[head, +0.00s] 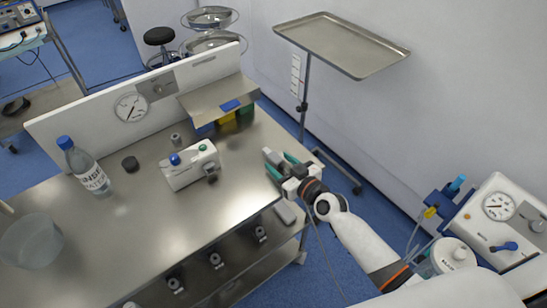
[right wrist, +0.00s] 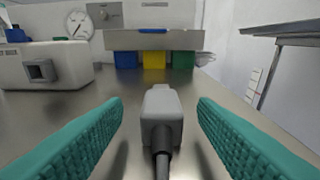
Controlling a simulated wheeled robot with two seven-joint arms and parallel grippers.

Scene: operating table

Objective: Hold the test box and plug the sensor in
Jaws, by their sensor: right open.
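The white test box (head: 190,165) stands on the steel table, with a blue knob and a green knob on top. Its dark grey square socket (right wrist: 40,70) shows on the near side in the right wrist view. The grey sensor plug (right wrist: 162,118) lies on the table with its dark cable running toward the camera. My right gripper (head: 281,166) is at the table's right edge, right of the test box. Its teal fingers are open, one on each side of the plug, with visible gaps to both. My left gripper is not in view.
A clear bottle (head: 86,168), a black cap (head: 130,164) and a clear bowl (head: 31,242) stand on the left. A steel shelf (head: 215,97) over coloured bins is at the back. A tray stand (head: 340,45) is beyond. Bare tabletop lies between box and plug.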

